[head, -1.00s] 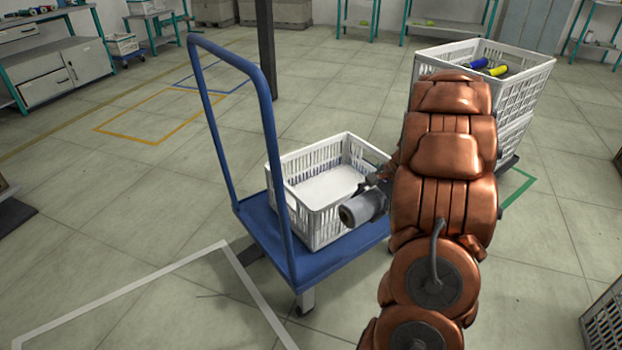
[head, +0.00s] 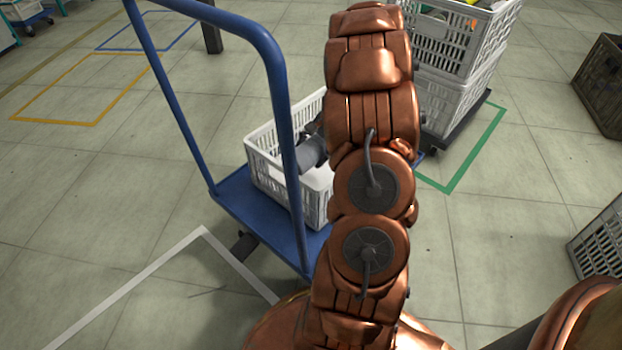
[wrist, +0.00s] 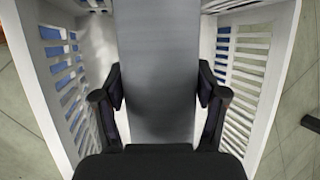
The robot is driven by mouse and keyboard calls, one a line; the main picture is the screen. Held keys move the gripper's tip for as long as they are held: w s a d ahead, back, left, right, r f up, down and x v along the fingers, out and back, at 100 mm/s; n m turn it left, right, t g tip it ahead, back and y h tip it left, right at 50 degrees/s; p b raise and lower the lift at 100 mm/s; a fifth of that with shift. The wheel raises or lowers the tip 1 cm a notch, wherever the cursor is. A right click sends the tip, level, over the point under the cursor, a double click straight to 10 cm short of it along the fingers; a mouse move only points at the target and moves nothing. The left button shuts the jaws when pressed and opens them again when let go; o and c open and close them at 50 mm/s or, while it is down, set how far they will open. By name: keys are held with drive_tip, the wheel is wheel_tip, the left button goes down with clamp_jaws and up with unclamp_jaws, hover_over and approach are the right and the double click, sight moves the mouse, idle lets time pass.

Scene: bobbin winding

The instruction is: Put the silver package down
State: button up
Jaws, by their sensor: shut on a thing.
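The silver package (wrist: 157,50) is a smooth grey, long shape in the wrist view. My gripper (wrist: 160,95) has a finger on each side of it and is shut on it. White slatted crate walls (wrist: 62,75) stand on both sides of the package in the wrist view. In the head view the package (head: 313,153) shows as a small grey piece over the white crate (head: 268,182). My arm and the trolley post hide much of it. I cannot tell whether the package touches the crate floor.
The crate stands on a blue trolley (head: 230,205) with a tall blue handle (head: 240,28) in front of it. Stacked white crates (head: 450,100) stand to the right, by a green floor outline. A dark crate (head: 605,85) and a grey crate (head: 600,245) are at the right edge.

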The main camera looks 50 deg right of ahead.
wheel_tip(320, 180, down, 11)
drive_tip(key=b, duration=0.3)
drive_tip(key=shift+f, duration=0.2)
drive_tip(key=o, duration=1.4)
drive_tip(key=shift+c, duration=0.2)
drive_tip(key=shift+s+r, duration=0.1)
drive_tip(key=shift+r, duration=0.05)
drive_tip(key=p+v, duration=0.2)
drive_tip(key=v, duration=0.5)
drive_tip(key=shift+d+r, duration=0.15)
drive_tip(key=shift+r, duration=0.05)
drive_tip(key=shift+r, duration=0.1)
